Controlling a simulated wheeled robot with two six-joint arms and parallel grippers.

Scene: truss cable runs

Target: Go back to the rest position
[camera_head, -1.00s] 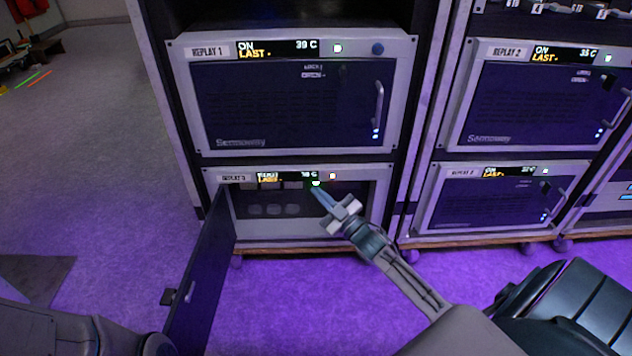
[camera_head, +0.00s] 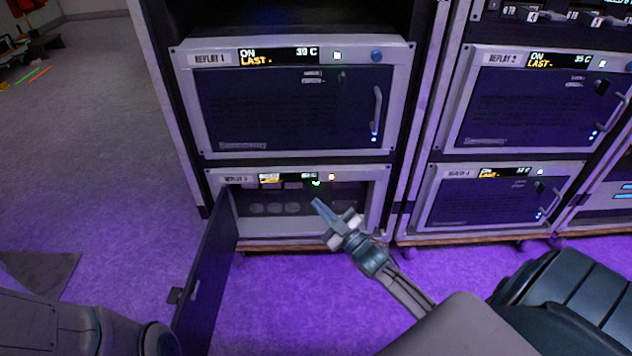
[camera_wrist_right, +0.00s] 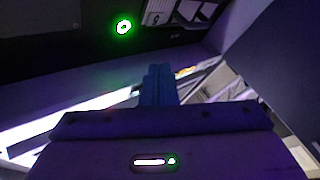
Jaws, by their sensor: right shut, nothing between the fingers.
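My right gripper (camera_head: 320,207) is in front of the lower left unit, labelled REPLAY 3 (camera_head: 226,179), a little below its display. Its fingers are together with nothing between them and stand apart from the unit's face. In the right wrist view the closed fingers (camera_wrist_right: 159,85) point toward a dark panel with a glowing green light (camera_wrist_right: 124,27). My left arm shows at the bottom left, but its gripper is not visible.
The door (camera_head: 206,278) of the lower left unit hangs open toward me, left of my right gripper. REPLAY 1 (camera_head: 290,105) above is shut. Two more shut units (camera_head: 535,105) stand to the right. Purple-lit floor (camera_head: 285,300) lies clear between door and right arm.

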